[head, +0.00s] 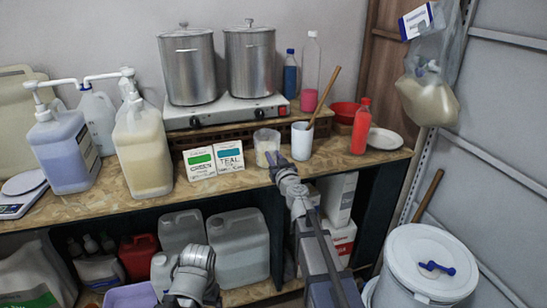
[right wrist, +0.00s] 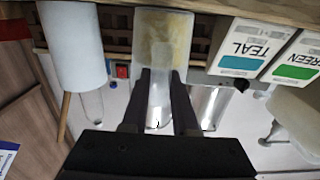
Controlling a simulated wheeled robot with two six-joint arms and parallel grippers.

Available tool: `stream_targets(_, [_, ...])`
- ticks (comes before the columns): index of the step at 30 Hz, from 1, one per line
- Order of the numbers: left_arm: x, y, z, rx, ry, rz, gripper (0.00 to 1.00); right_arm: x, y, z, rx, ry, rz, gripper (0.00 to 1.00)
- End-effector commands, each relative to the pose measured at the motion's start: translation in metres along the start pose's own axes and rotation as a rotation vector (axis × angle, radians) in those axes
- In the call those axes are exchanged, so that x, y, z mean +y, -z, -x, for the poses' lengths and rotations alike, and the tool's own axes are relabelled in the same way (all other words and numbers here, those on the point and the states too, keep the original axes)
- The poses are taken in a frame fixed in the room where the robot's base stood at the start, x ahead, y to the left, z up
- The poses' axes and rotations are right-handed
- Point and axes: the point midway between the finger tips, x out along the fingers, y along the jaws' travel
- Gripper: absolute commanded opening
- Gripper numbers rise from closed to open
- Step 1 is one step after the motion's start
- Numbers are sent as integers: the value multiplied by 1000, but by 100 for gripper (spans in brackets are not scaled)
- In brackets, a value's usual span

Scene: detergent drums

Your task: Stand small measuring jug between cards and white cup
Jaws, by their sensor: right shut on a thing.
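The small measuring jug (head: 266,146) is clear with a yellowish content or tint. It is upright at the bench's front, between the cards and the white cup. My right gripper (head: 274,161) is shut on it from the front; the right wrist view, upside down, shows the jug (right wrist: 163,45) between the fingers. I cannot tell whether its base touches the bench. The GREEN card (head: 200,163) and TEAL card (head: 230,157) stand to its left. The white cup (head: 302,141), holding a wooden stick, is close on its right. A grey part of my left arm (head: 192,272) shows low; its jaws are unclear.
Two steel pots (head: 250,65) stand on a hotplate (head: 225,110) behind the jug. Pump jugs (head: 143,150) stand left of the cards. A red bottle (head: 361,127) and a white plate (head: 384,139) are to the right. A white drum (head: 425,265) stands at the lower right.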

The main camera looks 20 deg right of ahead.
Motion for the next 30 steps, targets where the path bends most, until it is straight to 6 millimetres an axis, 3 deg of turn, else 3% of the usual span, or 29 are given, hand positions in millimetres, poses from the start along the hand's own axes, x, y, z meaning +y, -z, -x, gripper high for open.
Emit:
stream_targets(25, [0,0,-6,0,0,0,85,0,-6,0,0,1,1,0])
stream_targets(26, [1,0,-6,0,0,0,85,0,-6,0,0,1,1,31])
stream_targets(30, [0,0,-6,0,0,0,85,0,-6,0,0,0,0,46])
